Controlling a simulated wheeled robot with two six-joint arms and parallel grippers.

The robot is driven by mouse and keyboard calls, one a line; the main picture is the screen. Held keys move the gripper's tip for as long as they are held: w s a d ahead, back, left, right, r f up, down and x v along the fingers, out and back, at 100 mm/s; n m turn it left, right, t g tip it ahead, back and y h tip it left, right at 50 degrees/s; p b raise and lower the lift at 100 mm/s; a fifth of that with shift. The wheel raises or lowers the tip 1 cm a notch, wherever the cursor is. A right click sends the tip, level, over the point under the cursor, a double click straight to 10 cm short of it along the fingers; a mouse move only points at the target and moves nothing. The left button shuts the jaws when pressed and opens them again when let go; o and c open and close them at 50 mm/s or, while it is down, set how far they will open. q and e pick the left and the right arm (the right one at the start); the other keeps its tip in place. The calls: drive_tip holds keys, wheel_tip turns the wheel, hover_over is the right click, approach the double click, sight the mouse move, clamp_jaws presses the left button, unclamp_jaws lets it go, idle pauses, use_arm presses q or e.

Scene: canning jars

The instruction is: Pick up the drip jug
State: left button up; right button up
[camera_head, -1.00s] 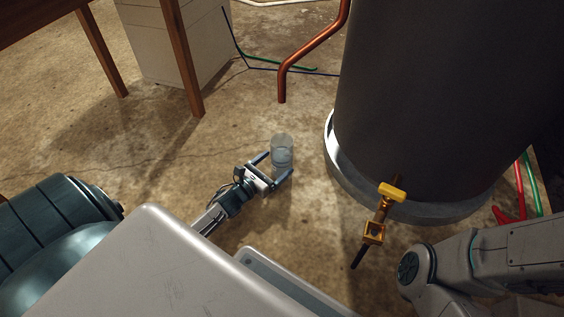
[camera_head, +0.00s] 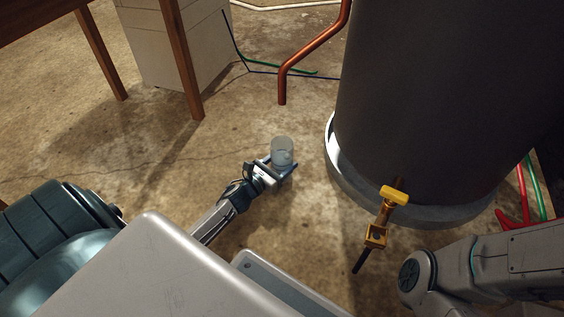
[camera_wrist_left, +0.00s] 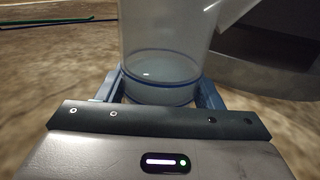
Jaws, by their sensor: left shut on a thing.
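The drip jug (camera_head: 282,146) is a clear, cylindrical container in the middle of the head view, with some bluish liquid low inside it. My left gripper (camera_head: 279,168) has its two fingers on either side of the jug's lower part and is shut on it. In the left wrist view the jug (camera_wrist_left: 165,50) stands upright between the blue fingers (camera_wrist_left: 160,92). Its top is cut off there. I cannot tell whether its base touches the floor. My right gripper is not in view; only part of the right arm shows at the lower right.
A large dark tank (camera_head: 430,95) with a brass drain valve (camera_head: 385,215) stands right of the jug. A copper pipe (camera_head: 300,60) ends above and behind it. A wooden table leg (camera_head: 181,60) and a pale cabinet (camera_head: 150,40) are at upper left. Floor left of the jug is clear.

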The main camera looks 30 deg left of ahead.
use_arm(q)
drive_tip(key=shift+r, duration=0.2)
wheel_tip(320, 180, up, 3)
drive_tip(key=p, duration=0.3)
drive_tip(key=shift+r, duration=0.15)
drive_tip(key=s, duration=0.3)
drive_tip(key=s+p, duration=0.1)
drive_tip(key=shift+s+d+r, duration=0.2)
drive_tip(key=shift+s+d, duration=0.05)
drive_tip(key=shift+s, duration=0.1)
drive_tip(key=p, duration=0.6)
approach(278, 162)
drive_tip(key=s+d+r, duration=0.1)
drive_tip(key=s+d, duration=0.1)
drive_tip(key=s, duration=0.1)
drive_tip(key=shift+w+d, duration=0.15)
drive_tip(key=shift+d, duration=0.1)
drive_tip(key=o, duration=0.4)
drive_tip(key=c, duration=0.5)
